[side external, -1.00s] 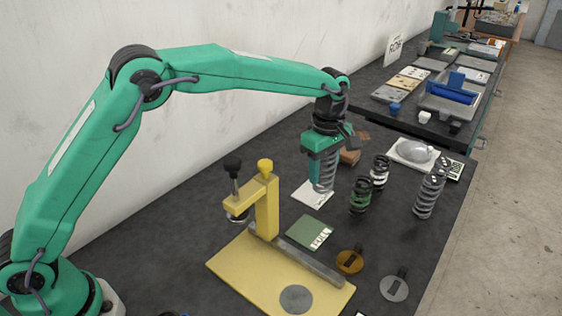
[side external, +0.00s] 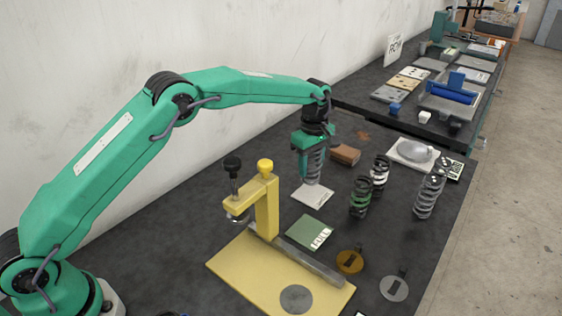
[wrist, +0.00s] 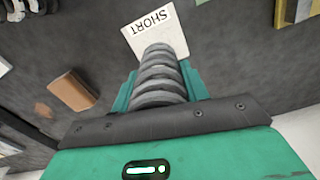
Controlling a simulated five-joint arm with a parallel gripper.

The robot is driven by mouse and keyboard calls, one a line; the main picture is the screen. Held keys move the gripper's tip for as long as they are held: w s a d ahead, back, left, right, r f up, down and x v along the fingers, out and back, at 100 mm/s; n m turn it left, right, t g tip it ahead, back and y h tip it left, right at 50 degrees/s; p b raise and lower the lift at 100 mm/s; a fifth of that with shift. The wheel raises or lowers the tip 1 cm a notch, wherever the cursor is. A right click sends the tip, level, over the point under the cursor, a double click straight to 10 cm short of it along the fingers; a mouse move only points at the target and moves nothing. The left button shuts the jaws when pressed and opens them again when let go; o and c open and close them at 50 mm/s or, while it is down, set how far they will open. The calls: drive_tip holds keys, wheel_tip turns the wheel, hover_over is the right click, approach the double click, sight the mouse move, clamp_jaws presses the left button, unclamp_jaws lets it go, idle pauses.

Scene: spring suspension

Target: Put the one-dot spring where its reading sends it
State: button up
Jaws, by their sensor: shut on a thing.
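My gripper (side external: 314,150) is shut on a grey coil spring (side external: 314,166), which hangs upright below it. The spring (wrist: 159,75) also shows between the jaws in the wrist view; no dots are readable on it. Its lower end is over or at the back edge of a white card (side external: 313,197). The card (wrist: 157,30) reads SHORT, inverted, in the wrist view. I cannot tell whether spring and card touch. A green card (side external: 308,234) with a white label lies in front. A yellow press fixture (side external: 267,210) stands to the left on its yellow base (side external: 233,262).
Green-banded (side external: 360,198) and white-banded (side external: 380,172) black springs stand to the right, with a grey dotted spring (side external: 428,195) beyond. A brown block (side external: 345,154) lies behind my gripper. Orange (side external: 349,262) and grey (side external: 394,288) discs lie in front.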

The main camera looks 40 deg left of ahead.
sight(310, 175)
drive_tip(key=shift+f, duration=1.9)
drive_tip(key=shift+f, duration=0.15)
drive_tip(key=o, duration=1.1)
drive_tip(key=shift+o, duration=0.2)
wheel_tip(310, 175, up, 11)
drive_tip(key=shift+r, duration=0.65)
